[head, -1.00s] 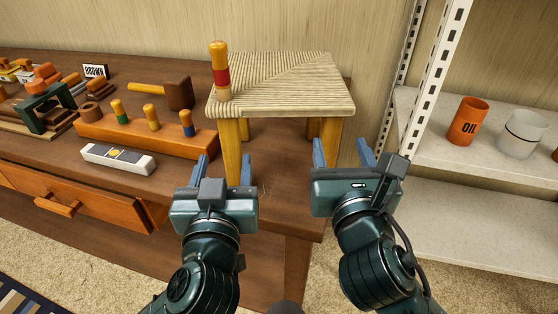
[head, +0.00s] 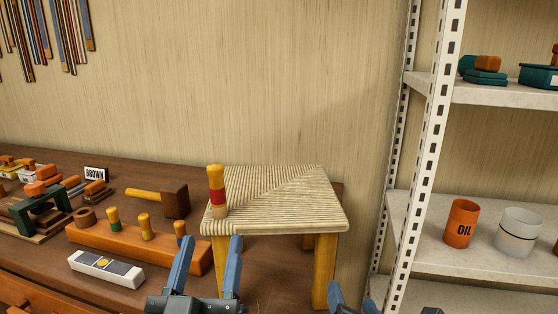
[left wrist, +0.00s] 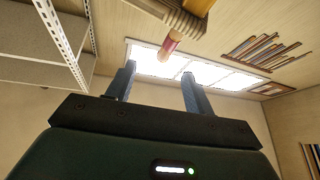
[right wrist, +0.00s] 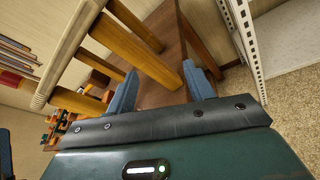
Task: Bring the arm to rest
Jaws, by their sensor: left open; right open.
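My left gripper (head: 204,268) is open and empty at the lower middle of the head view, in front of the woven-top stool (head: 283,214). It also shows open in the left wrist view (left wrist: 157,84), with the stool's edge above it. My right gripper (head: 352,296) is only partly in the head view, at the bottom edge, right of the stool's front leg. In the right wrist view (right wrist: 163,92) its fingers are apart with nothing held, and the stool's legs are beyond them. A yellow, red and tan cylinder (head: 216,190) stands upright on the stool's left corner.
The stool stands on a brown bench (head: 130,170). A metal shelf (head: 490,92) at right holds an OIL can (head: 461,223) and a clear jar (head: 518,231).

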